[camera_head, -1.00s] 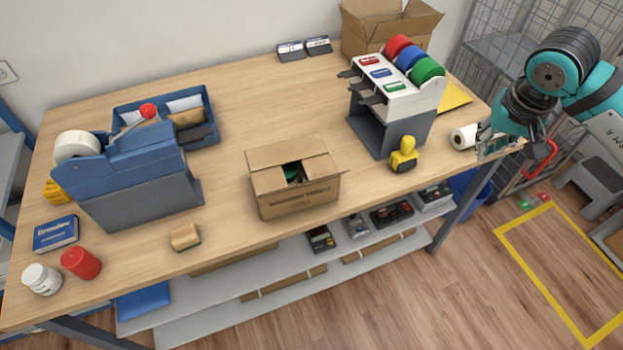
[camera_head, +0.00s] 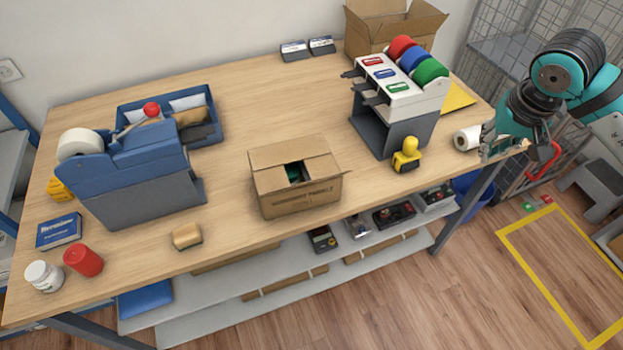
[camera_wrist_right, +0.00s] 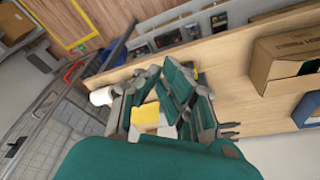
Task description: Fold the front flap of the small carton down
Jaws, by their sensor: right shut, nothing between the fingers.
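The small carton (camera_head: 297,200) stands upright near the front edge of the counter, at its middle. Its back flap and side flaps lie inward over the top, with a gap between them that shows something dark and green inside. I cannot clearly tell how its front flap lies. The carton also shows at the right edge of the right wrist view (camera_wrist_right: 282,62). My right gripper (camera_head: 499,153) is shut and empty, at the counter's right end beside the white roll, well apart from the carton. My left gripper is in neither view.
A blue tape dispenser (camera_head: 140,185) stands left of the carton, with a sponge (camera_head: 187,236) in front. A yellow stamp (camera_head: 406,155) and a rack of coloured rolls (camera_head: 395,125) stand to the right, near the white roll (camera_head: 467,138). The counter around the carton is clear.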

